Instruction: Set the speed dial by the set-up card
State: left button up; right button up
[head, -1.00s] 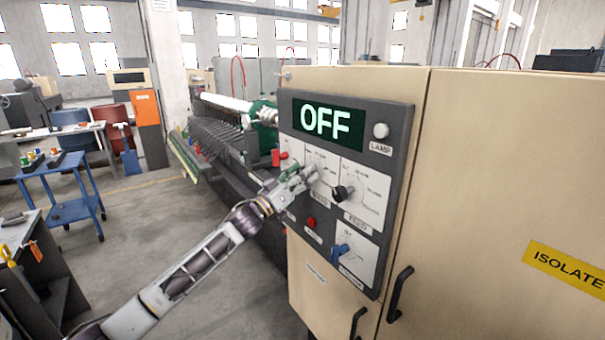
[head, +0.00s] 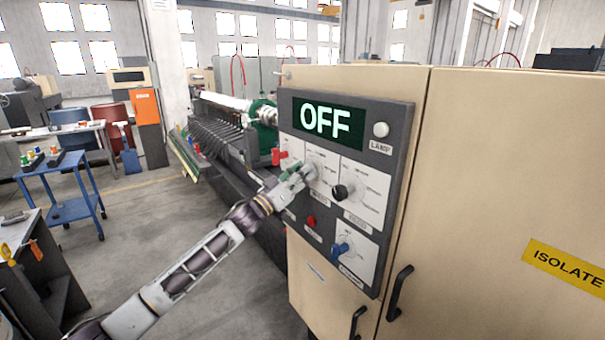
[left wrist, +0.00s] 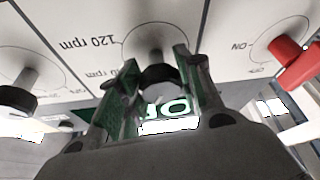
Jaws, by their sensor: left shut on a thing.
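The speed dial (left wrist: 160,80) is a dark round knob on a white plate marked in rpm. In the left wrist view, which is upside down, it sits between my left gripper's fingers (left wrist: 155,88), and "120 rpm" is readable beside it. In the head view my left gripper (head: 305,172) is at the upper middle plate of the grey control panel (head: 400,125) and largely hides the dial. My gripper is shut on the knob. The dial's pointer setting is not clear. The display (head: 327,122) reads OFF. I cannot make out a set-up card. My right gripper is not in view.
A red switch (head: 281,156) is left of the dial and a black knob (head: 341,192) right of it. Below are a red button (head: 311,221) and a blue knob (head: 341,249). Handles (head: 399,293) stick out from the beige cabinet (head: 490,130). Open floor lies to the left.

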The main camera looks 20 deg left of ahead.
pick_arm(q)
jog(key=shift+m, duration=0.5)
jog(key=m+g+h, duration=0.1)
jog(key=m, duration=0.1)
jog(key=m+g+h, duration=0.1)
jog(key=m, duration=0.2)
jog(key=shift+h, duration=0.4)
jog(key=m+g+h, duration=0.1)
jog(key=m, duration=0.3)
jog(key=m+g+h+p, duration=0.1)
jog(key=m+g, duration=0.1)
jog(key=m, duration=0.2)
jog(key=shift+a+g, duration=0.1)
jog(key=shift+g, duration=0.2)
jog(key=m+g, duration=0.2)
jog(key=m, duration=0.2)
jog(key=shift+r+m+p, duration=0.1)
jog(key=shift+m+p, duration=0.2)
jog(key=m+g, duration=0.1)
jog(key=m, duration=0.2)
jog(key=shift+m+g+y+p, duration=0.45)
jog(key=shift+m+g+y, duration=0.05)
jog(key=shift+m, duration=1.3)
